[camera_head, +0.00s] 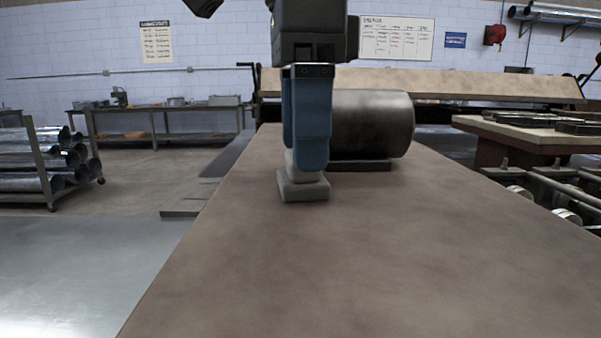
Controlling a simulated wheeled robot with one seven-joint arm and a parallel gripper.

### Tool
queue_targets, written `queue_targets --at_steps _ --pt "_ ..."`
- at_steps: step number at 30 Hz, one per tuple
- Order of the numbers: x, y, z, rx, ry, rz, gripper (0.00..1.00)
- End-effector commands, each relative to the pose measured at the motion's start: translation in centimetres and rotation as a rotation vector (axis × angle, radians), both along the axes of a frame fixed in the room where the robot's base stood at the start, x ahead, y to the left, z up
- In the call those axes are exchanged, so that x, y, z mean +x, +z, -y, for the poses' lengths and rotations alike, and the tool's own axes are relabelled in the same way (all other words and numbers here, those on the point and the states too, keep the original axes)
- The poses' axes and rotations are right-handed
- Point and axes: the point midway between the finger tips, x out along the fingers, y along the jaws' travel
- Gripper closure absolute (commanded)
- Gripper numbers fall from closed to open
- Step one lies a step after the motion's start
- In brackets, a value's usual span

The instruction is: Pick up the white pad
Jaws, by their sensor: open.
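The white pad (303,190) looks light grey here and sits on the brown worktable (300,270), with a narrower pale part rising from its flat base. My gripper (305,155) points straight down right over it, with blue fingers below a dark body. The fingers overlap the upper part of the pad in this view, and the pad's base shows below them. The gap between the fingers is hidden from this angle. I cannot tell whether the fingers touch the pad.
A dark metal cylinder (375,124) lies on a low dark base (358,165) just behind and right of my gripper. A long beam (450,84) crosses behind it. The front of the worktable is clear. A rack of metal ducts (40,165) stands at the left.

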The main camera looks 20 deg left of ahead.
Motion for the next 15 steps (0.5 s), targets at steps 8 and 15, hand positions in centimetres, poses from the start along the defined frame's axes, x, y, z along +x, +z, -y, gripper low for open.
queue_targets --at_steps 8,15 --pt "-0.1 -3.0 -0.1 0.001 0.0 -0.002 0.3" --pt "-0.1 -2.9 -0.1 0.001 0.0 -0.001 0.37"
